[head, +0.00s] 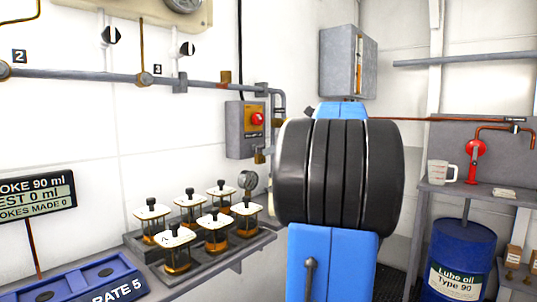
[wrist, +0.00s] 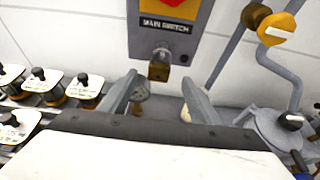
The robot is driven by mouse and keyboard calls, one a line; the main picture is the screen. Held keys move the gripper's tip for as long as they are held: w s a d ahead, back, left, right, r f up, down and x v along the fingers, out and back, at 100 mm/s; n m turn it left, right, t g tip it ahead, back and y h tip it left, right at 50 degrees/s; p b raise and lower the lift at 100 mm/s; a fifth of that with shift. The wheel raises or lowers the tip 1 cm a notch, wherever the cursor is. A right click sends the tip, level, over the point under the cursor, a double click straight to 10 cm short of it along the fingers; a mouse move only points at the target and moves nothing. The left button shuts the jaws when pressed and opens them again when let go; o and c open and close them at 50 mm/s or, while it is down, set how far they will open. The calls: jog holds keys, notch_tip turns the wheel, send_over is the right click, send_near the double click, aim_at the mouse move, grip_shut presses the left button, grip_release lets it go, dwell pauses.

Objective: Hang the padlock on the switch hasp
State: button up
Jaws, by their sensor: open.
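The main switch box (head: 246,130) is grey with a yellow plate and a red knob, mounted on the wall; its lower part shows in the wrist view (wrist: 145,40). A small brass padlock (wrist: 159,71) appears to hang upright from the grey hasp (wrist: 161,53) under the box. It also shows in the head view (head: 260,157). Whether its shackle is closed I cannot tell. My gripper (wrist: 160,88) is open, its two fingers spread left and right below the padlock, with nothing seen between them.
A grey pipe (wrist: 226,62) and brass fitting (wrist: 279,27) are close on the right. A shelf with a measuring jug (head: 441,172) and a blue drum (head: 460,255) stand further right.

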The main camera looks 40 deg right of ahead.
jog(key=v, duration=1)
jog(key=shift+s, duration=0.15)
